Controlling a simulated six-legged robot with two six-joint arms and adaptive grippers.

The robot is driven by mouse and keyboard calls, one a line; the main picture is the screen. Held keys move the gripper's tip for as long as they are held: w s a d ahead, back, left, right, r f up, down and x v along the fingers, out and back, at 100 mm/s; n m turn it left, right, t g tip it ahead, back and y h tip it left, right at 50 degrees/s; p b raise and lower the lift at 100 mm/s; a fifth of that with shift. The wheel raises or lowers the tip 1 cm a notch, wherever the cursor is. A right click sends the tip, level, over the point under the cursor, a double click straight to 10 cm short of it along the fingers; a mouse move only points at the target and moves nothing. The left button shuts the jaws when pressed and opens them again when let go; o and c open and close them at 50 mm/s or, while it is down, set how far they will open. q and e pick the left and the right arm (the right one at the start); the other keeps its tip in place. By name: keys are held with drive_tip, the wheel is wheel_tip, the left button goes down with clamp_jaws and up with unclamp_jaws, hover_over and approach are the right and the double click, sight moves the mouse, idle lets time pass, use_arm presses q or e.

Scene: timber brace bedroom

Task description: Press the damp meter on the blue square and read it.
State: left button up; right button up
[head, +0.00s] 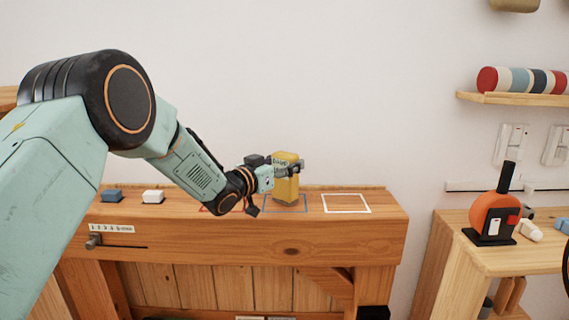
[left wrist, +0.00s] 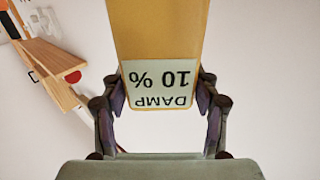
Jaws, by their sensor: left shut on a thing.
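The yellow damp meter (head: 286,185) is upright over the blue square (head: 270,209) on the wooden bench. My left gripper (head: 282,168) is shut on the meter near its upper part. In the left wrist view the meter (left wrist: 157,35) sits between both fingers (left wrist: 160,98), and its display (left wrist: 160,85) reads "DAMP 10 %", upside down in the picture. The meter's lower end appears at the bench surface; I cannot tell if it is touching. My right gripper is not in view.
A white square (head: 346,204) is right of the blue one; a red outline (head: 208,209) shows partly behind my gripper. An orange tool (head: 494,215) stands on the right table.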

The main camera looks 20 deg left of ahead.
use_arm(q)
drive_tip(key=shift+s+f, duration=0.1)
drive_tip(key=shift+f, duration=0.35)
idle(0.7)
drive_tip(key=shift+r, duration=0.1)
drive_tip(key=shift+r+p, duration=0.65)
drive_tip(key=shift+r, duration=0.2)
drive_tip(key=shift+r+p, duration=2.1)
drive_tip(key=shift+r, duration=0.65)
drive_tip(key=shift+f, duration=0.1)
